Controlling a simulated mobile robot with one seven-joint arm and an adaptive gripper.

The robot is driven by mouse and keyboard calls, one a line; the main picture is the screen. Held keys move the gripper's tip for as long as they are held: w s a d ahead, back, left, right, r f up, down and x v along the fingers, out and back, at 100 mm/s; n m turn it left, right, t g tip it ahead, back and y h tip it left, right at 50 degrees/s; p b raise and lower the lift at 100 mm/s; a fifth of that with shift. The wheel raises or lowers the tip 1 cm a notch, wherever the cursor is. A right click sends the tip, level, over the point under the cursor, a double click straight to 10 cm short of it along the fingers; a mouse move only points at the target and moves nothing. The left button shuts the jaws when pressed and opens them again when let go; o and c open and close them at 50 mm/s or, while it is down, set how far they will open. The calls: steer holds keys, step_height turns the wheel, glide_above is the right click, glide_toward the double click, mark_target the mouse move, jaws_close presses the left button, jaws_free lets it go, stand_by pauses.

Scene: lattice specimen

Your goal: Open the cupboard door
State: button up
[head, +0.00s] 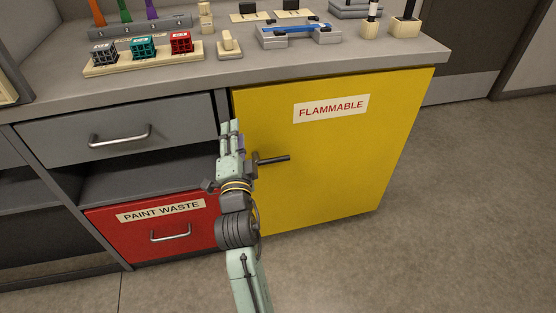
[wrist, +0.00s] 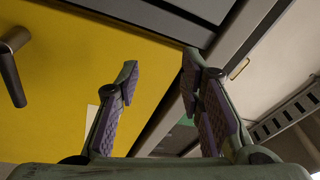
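The yellow cupboard door (head: 340,165) with a FLAMMABLE label (head: 331,108) looks shut. Its dark lever handle (head: 272,159) sticks out near the door's left edge. My gripper (head: 232,126) is left of the handle in the head view, fingers pointing up, in front of the door's left edge. In the wrist view my gripper (wrist: 160,66) has its two purple-padded fingers apart with nothing between them. There the handle (wrist: 12,68) is at the far left, outside the fingers, against the yellow door (wrist: 75,80). My gripper does not appear to touch the handle.
Left of the door are a grey drawer (head: 120,131), an open shelf and a red PAINT WASTE front (head: 160,228). The worktop (head: 250,68) above carries several small racks, blocks and holders. The floor (head: 470,200) to the right of the cupboard is clear.

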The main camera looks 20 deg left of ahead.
mark_target(277, 161)
steer(key=w+d+f+m+g+h, duration=0.1)
steer(key=d+f+m+h, duration=0.25)
steer(key=f, duration=0.35)
steer(key=d+f+m+g+h, duration=0.1)
steer(key=d+f+m+h, duration=0.15)
steer(key=d+f, duration=0.4)
steer(key=x, duration=0.3)
steer(key=a+p+x, duration=0.1)
steer(key=x, duration=0.3)
steer(key=f+p+x, duration=0.1)
steer(key=x, duration=0.3)
steer(key=shift+s+a, duration=0.1)
steer(key=shift+a, duration=0.2)
steer(key=shift+c, duration=0.2)
jaws_close()
